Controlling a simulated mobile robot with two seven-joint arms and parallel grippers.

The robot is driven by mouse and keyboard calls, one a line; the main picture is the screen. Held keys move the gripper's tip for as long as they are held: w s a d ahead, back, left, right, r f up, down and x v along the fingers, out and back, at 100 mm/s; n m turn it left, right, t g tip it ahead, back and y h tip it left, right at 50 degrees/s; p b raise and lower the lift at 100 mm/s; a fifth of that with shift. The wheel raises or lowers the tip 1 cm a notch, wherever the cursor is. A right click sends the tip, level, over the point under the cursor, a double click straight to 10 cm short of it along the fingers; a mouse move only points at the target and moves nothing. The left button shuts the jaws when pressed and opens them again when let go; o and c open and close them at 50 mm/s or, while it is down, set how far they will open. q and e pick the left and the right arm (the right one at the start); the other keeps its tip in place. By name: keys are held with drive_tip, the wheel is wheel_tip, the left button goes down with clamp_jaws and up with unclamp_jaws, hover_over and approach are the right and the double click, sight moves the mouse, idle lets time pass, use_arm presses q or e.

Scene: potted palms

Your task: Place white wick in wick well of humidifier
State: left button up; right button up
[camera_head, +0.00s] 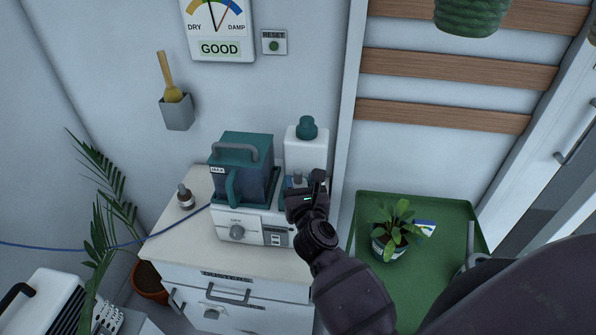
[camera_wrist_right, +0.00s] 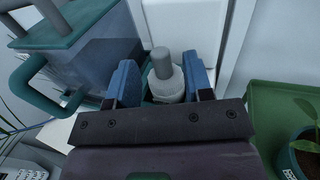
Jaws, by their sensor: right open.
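The humidifier (camera_head: 262,218) stands on the cabinet top, a white base with a dial and a teal water tank (camera_head: 240,168) on its left. My right gripper (camera_head: 305,190) is over the right end of the base. In the right wrist view its two blue-padded fingers (camera_wrist_right: 161,82) are open, one on each side of the white wick (camera_wrist_right: 168,86), a pale cylinder with a grey top. The wick looks upright, with a bit of teal around its lower part. Its bottom and the wick well are mostly hidden by my gripper. My left gripper is not in view.
A white bottle with a teal cap (camera_head: 306,145) stands right behind the gripper. A small dropper bottle (camera_head: 185,196) is at the left on the cabinet top (camera_head: 180,235). A green tray (camera_head: 440,262) with a potted plant (camera_head: 396,229) lies to the right.

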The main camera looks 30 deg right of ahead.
drive_tip(key=v, duration=0.6)
drive_tip(key=shift+s, duration=0.15)
drive_tip(key=shift+a, duration=0.15)
